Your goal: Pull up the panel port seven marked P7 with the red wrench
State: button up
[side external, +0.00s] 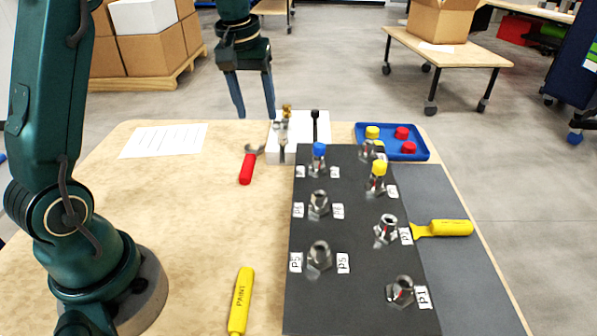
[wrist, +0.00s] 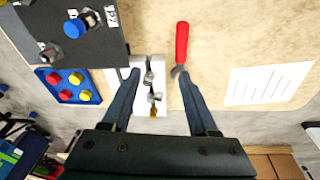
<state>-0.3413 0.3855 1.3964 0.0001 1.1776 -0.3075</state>
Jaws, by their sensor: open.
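The red wrench (side external: 247,168) lies on the bare wood left of the black panel, just left of the white block. In the wrist view its red handle (wrist: 182,42) points up the picture, and its metal head lies near the right fingertip. My gripper (side external: 256,114) is open and empty, pointing down near the table's far edge. In the wrist view the white block shows between its fingers (wrist: 158,74). The black panel (side external: 365,270) carries several metal ports with white labels. The far-left port has a blue cap (side external: 318,149); its label (wrist: 111,15) may read P7, but is too small to be sure.
The white block (side external: 273,152) holds upright metal tools. A blue tray (side external: 425,155) with red and yellow caps stands behind the panel. A yellow tool (side external: 452,228) lies at right, a yellow PAINT tool (side external: 241,300) in front. Paper (side external: 165,141) lies far left; the wood's middle is clear.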

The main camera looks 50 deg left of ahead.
jog(key=n+g, duration=0.1)
jog(key=g, duration=0.1)
send_over(248, 160)
jog(key=shift+h, duration=0.3)
notch_tip(248, 160, down, 8)
jog(key=shift+w+d+r, duration=0.15)
jog(key=shift+r, duration=0.05)
jog(key=shift+s+f+n, duration=0.2)
jog(key=shift+f+n, duration=0.1)
jog(key=shift+f, duration=3.15)
grip_shut()
jog(key=shift+r, duration=0.1)
jog(key=shift+s+d+r, duration=0.15)
jog(key=shift+r, duration=0.85)
jog(key=shift+s+d+r, duration=0.1)
jog(key=shift+s+r, duration=0.1)
jog(key=shift+r, duration=0.75)
jog(key=shift+s+d+r, duration=0.15)
jog(key=shift+r, duration=0.85)
